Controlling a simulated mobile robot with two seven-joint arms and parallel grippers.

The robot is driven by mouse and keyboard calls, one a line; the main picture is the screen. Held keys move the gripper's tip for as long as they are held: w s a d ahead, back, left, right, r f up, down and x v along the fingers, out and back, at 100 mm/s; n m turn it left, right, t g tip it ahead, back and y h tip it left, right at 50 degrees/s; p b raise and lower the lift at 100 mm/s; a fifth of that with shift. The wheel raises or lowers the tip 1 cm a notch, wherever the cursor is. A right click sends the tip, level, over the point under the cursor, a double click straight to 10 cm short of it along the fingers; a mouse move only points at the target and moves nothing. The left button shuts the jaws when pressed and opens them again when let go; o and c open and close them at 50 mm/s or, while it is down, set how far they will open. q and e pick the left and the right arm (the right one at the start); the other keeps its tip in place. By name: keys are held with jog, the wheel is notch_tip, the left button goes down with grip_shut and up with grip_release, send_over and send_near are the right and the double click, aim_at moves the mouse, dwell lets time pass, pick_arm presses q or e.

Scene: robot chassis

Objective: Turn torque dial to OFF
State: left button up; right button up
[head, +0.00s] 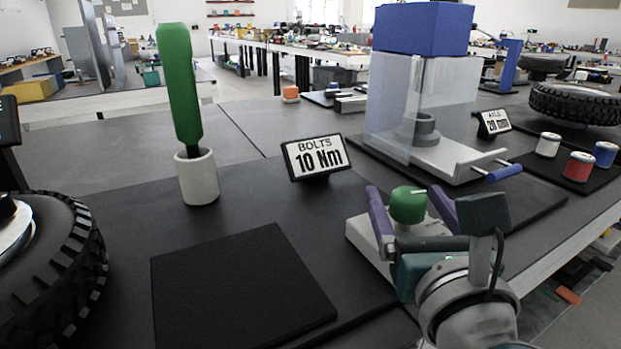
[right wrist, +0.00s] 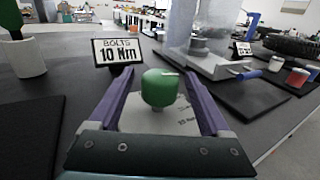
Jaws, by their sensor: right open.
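The torque dial is a green round knob (head: 408,205) with a pale mark on its top, on a light grey base plate (head: 362,235). In the right wrist view the green knob (right wrist: 160,88) stands between my two purple fingers, with a gap on each side. My right gripper (head: 408,192) is open around the knob, a finger to its left and one to its right; it also shows in the right wrist view (right wrist: 158,85). The lettering on the base plate is too small to read. My left gripper is not in view.
A "BOLTS 10 Nm" sign (head: 316,158) stands behind the dial. A green-handled tool (head: 181,85) stands in a white cup (head: 197,178). A clear guarded press with a blue top (head: 424,28) stands behind right. A black mat (head: 240,285) lies bare at front left.

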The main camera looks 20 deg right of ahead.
jog(key=shift+c, duration=0.2)
grip_shut()
dwell(0.5)
